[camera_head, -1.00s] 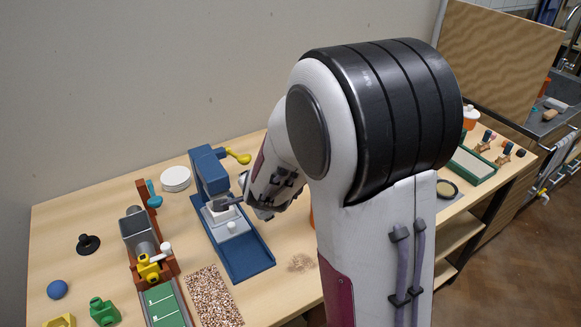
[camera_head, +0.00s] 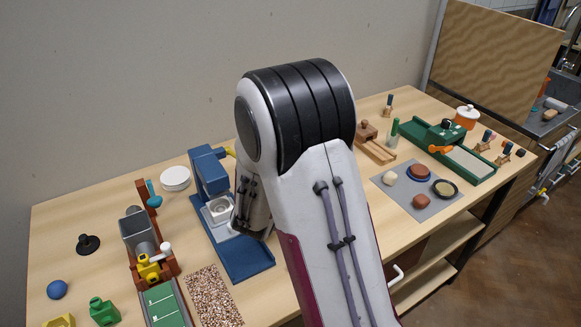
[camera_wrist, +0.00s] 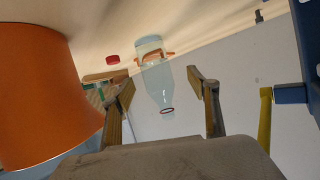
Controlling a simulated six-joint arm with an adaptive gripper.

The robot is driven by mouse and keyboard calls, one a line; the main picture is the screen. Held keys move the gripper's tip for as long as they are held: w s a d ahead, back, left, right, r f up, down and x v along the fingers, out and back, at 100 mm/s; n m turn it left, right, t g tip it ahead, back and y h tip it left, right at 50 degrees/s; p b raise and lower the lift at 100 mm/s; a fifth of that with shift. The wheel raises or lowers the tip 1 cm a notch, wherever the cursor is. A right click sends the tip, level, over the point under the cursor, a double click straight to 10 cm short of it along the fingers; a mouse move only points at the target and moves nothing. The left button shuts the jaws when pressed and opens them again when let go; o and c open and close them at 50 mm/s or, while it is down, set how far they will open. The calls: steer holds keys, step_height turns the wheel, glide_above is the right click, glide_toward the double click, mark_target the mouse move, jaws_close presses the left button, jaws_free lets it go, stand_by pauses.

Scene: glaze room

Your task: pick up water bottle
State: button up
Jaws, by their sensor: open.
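The water bottle (camera_wrist: 158,88) is clear, pale blue, with a reddish ring at its mouth. In the wrist view it shows between my gripper's fingers, mouth toward the bottom of the picture. My gripper (camera_wrist: 161,92) is open, with one finger on each side of the bottle in the picture. Gaps show on both sides, and I cannot tell how far beyond the fingertips the bottle is. In the head view my arm hides both the bottle and the fingers.
A large orange object (camera_wrist: 40,95) is close on the left in the wrist view. A blue press (camera_head: 211,172) with a yellow lever stands near my wrist. A grey mat (camera_head: 418,208) with several items and a green tool (camera_head: 425,134) lie on the right.

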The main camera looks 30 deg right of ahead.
steer(key=shift+d+n+h, duration=0.3)
steer(key=shift+d, duration=0.1)
steer(key=shift+x, duration=1.2)
steer(key=shift+r+x, duration=0.2)
steer(key=shift+x, duration=0.7)
steer(key=shift+r+x, duration=0.15)
steer(key=shift+x, duration=1.7)
steer(key=shift+s+d+r, duration=0.1)
